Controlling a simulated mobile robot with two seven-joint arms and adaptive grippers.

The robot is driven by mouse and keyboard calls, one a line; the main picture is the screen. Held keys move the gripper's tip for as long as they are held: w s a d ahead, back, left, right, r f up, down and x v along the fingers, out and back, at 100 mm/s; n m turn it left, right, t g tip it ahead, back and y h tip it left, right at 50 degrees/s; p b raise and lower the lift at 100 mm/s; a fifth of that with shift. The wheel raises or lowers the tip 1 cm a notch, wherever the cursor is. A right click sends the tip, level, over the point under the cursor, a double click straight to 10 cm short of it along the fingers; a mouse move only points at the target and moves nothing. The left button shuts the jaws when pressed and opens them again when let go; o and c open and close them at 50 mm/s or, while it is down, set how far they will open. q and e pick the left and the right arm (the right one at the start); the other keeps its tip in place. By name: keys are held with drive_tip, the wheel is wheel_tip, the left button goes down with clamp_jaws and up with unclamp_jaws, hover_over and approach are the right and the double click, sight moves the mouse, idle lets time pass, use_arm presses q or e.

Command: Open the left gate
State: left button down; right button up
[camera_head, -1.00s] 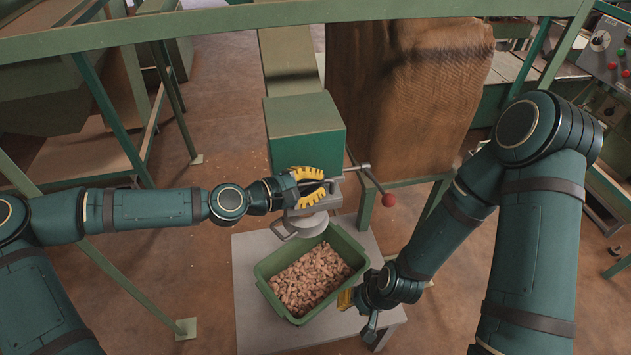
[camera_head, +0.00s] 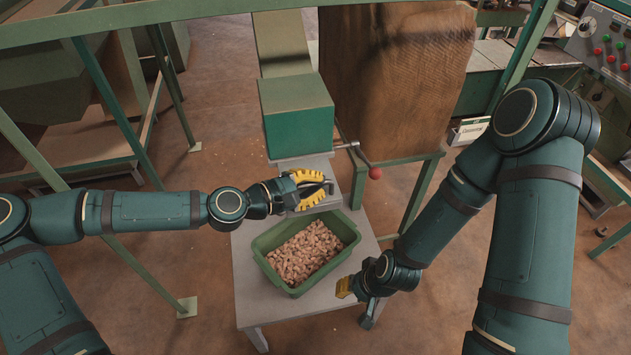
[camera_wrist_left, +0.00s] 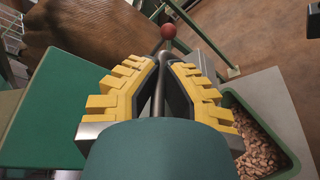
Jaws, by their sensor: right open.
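A green hopper outlet box (camera_head: 297,115) stands above the grey bench in the head view. A metal lever with a red ball knob (camera_head: 376,173) sticks out at its right side. The knob also shows beyond my left fingertips in the left wrist view (camera_wrist_left: 168,31), with a grey rod (camera_wrist_left: 158,92) lined up between the fingers. My left gripper (camera_head: 322,188), with yellow pads, is in front of and below the box, left of the knob. My right gripper (camera_head: 345,288) is open, low at the bin's right.
A green bin (camera_head: 262,262) of nuts stands on the grey bench (camera_head: 243,285) below my left gripper. A brown sack-like panel (camera_head: 395,80) is behind the lever. A green frame rail (camera_head: 200,25) crosses the top. A control panel (camera_head: 605,45) is at upper right.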

use_arm(q)
drive_tip(key=shift+f, duration=0.15)
drive_tip(key=c, duration=1.3)
unclamp_jaws()
drive_tip(key=shift+w, duration=0.1)
drive_tip(key=v, duration=1.2)
